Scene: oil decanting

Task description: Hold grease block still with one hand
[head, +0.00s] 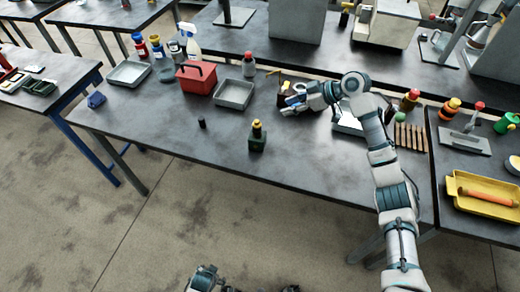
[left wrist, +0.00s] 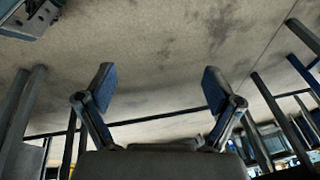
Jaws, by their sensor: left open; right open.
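My right gripper (head: 292,104) is open, low over the middle of the table and just in front of that item. I cannot tell whether they touch. My left gripper shows in the left wrist view (left wrist: 158,74), open and empty, with its two blue-padded fingers apart over bare floor.
On the dark table (head: 190,118) stand a red toolbox (head: 196,77), a grey tray (head: 234,94), a dark green bottle with a yellow cap (head: 257,137) and a small black cylinder (head: 202,123). A yellow tray (head: 482,188) is on the right table. The table's front middle is mostly clear.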

